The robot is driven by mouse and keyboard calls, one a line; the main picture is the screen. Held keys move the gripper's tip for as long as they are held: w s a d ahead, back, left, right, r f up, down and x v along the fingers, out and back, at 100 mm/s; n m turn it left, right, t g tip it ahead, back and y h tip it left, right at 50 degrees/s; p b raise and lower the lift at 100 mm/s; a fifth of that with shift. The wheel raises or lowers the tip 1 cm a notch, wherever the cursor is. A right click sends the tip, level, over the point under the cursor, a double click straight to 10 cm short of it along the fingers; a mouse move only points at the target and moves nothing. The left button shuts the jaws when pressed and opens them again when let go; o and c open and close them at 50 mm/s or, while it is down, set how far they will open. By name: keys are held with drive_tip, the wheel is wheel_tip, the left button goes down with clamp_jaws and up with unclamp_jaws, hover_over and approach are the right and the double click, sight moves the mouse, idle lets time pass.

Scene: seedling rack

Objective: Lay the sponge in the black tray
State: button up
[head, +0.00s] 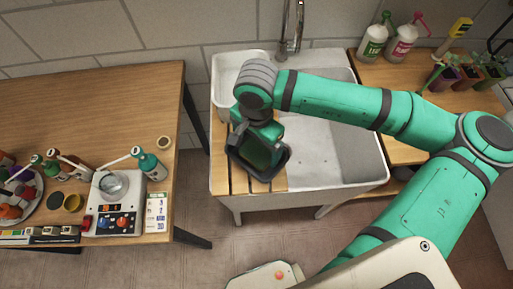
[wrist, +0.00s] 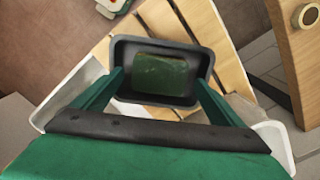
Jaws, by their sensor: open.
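The black tray (wrist: 205,62) sits on the wooden slats at the left side of the sink; it also shows in the head view (head: 283,168). The dark green sponge (wrist: 160,74) lies inside the tray, within its rim, in the wrist view. My gripper (wrist: 158,84) is open, with one finger on each side of the sponge and a gap to it on both sides. In the head view my gripper is right over the tray and hides part of it and most of the sponge.
The white sink (head: 335,150) with a tap (head: 291,30) is right of the tray. A wooden table (head: 100,95) with bottles and a hotplate device (head: 113,205) stands at left. Bottles (head: 373,42) and seedling pots (head: 467,75) stand at the back right.

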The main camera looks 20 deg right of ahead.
sight(257, 152)
wheel_tip(257, 152, up, 10)
drive_tip(key=shift+f, duration=0.15)
idle(0.7)
